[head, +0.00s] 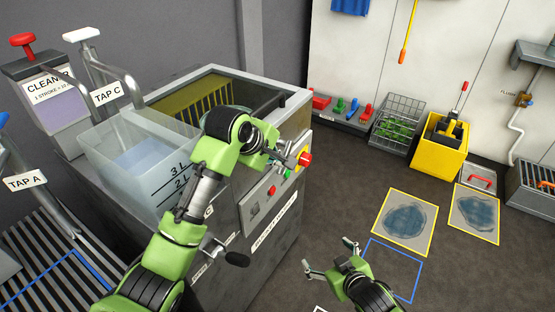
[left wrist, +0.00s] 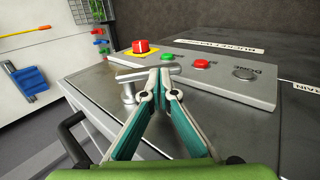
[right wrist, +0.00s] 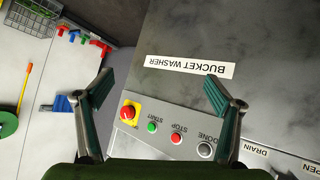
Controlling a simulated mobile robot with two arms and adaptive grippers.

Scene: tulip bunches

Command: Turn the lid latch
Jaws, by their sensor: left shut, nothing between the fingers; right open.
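The lid latch (left wrist: 143,75) appears in the left wrist view as a metal T-shaped handle on a short post, on the metal top beside the control panel. My left gripper (left wrist: 160,72) is shut and empty, its fingertips at the right end of the bar; I cannot tell whether they touch it. In the head view my left gripper (head: 287,157) is near the red stop knob (head: 305,159), and my arm hides much of the latch area. My right gripper (head: 331,256) is open and empty above the floor, in front of the bucket washer (head: 283,231).
The control panel (left wrist: 225,80) carries a red stop knob, buttons and a round lamp. A black lever (head: 237,259) sticks out from the washer front.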

